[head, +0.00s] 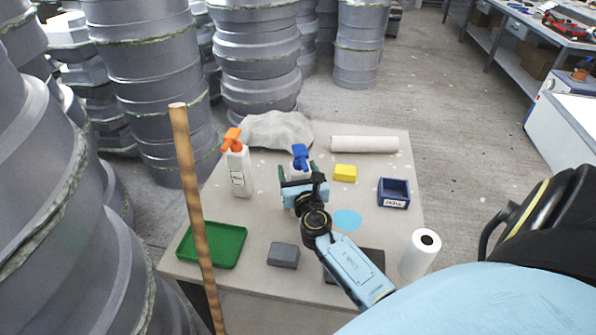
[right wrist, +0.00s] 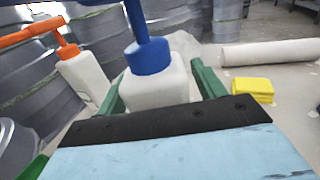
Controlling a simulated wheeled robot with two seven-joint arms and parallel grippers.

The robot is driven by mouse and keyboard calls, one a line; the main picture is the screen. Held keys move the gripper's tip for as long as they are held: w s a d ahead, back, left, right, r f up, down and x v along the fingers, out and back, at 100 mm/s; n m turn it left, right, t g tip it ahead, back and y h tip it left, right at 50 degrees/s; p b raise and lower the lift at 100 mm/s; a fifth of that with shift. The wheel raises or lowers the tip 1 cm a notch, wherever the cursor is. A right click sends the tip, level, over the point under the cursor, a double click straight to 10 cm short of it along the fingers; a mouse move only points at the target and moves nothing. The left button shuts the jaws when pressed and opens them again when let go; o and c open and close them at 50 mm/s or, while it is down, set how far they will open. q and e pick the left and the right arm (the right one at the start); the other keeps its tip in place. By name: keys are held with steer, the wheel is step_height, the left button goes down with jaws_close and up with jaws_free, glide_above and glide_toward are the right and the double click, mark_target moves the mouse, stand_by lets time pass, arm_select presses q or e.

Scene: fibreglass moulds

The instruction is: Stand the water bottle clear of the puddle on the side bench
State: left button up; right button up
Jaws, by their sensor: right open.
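A white bottle with a blue spray head (head: 300,159) stands upright on the side bench (head: 262,225); its lower part is hidden by my right gripper (head: 301,186). In the right wrist view the bottle (right wrist: 155,85) is between the two green fingers, which are open on either side of it. I cannot tell whether they touch it. A flat light-blue puddle (head: 347,219) lies just right of my gripper. Another white bottle with an orange spray head (head: 238,172) and a label stands to the left. My left gripper is not in view.
The bench also holds a green tray (head: 212,246), grey block (head: 284,255), yellow sponge (head: 345,173), blue bin (head: 394,194), white roll (head: 364,144), upright paper roll (head: 419,254) and crumpled cloth (head: 277,130). A wooden pole (head: 194,200) rises at the left. Stacked moulds stand behind.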

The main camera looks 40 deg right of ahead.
steer(key=v, duration=1.2)
steer(key=shift+r, duration=0.2)
